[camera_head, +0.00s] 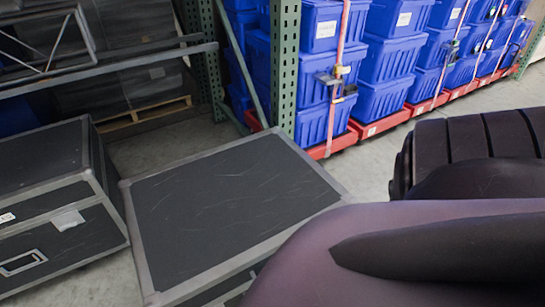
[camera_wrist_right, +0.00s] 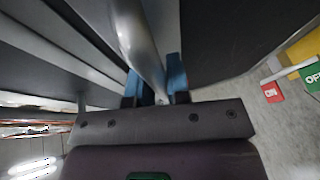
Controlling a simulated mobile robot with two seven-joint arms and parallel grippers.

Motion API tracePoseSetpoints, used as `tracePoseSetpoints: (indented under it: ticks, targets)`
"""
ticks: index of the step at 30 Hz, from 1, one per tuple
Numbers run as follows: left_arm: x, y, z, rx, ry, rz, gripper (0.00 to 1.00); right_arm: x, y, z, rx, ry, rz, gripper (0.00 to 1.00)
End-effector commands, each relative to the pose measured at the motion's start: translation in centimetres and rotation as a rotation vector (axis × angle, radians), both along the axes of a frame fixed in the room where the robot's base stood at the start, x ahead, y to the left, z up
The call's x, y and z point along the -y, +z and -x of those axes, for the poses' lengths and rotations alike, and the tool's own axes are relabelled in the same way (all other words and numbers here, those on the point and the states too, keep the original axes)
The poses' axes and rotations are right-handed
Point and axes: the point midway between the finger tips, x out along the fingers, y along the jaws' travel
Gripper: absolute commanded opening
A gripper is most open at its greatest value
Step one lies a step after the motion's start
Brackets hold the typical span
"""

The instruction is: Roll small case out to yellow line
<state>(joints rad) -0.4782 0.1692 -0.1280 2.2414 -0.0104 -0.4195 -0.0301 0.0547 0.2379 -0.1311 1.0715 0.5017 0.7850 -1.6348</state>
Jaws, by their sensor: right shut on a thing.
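A case (camera_head: 230,205) with a dark scuffed lid and grey metal edges stands in the middle of the head view. A second case (camera_head: 55,190) with a latch and a handle stands to its left. I cannot tell for sure which is the small case. My right gripper (camera_wrist_right: 156,88) has its blue fingers on either side of a silver bar (camera_wrist_right: 135,35), shut on it, beside a dark panel. In the head view my right arm covers the lower right and hides the gripper. My left gripper is not in view. No yellow line is clearly seen.
Blue totes (camera_head: 385,65) stand stacked on red bases (camera_head: 370,128) behind, with straps. A green rack post (camera_head: 283,70) stands behind the middle case. A wooden pallet (camera_head: 145,117) lies under the shelving. A yellow patch (camera_wrist_right: 303,47) shows near red and green tags. Grey floor (camera_head: 370,165) is bare right of the case.

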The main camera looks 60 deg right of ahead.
Motion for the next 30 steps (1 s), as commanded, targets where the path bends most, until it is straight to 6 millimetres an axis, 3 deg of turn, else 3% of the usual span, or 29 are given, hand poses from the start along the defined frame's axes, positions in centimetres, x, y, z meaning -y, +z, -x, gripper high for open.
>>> tracePoseSetpoints:
  ticks: [16, 17, 21, 30]
  targets:
    - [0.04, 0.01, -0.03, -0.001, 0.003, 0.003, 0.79, -0.26, 0.08, 0.87, 0.002, -0.002, 0.004, 0.0]
    - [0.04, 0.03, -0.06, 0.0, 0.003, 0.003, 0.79, -0.26, 0.08, 0.87, 0.002, -0.002, 0.004, 0.18]
    - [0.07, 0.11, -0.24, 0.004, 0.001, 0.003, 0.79, -0.32, 0.07, 0.85, 0.003, -0.001, 0.003, 0.4]
    - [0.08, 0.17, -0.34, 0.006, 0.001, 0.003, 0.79, -0.4, 0.05, 0.84, 0.002, 0.0, 0.001, 0.42]
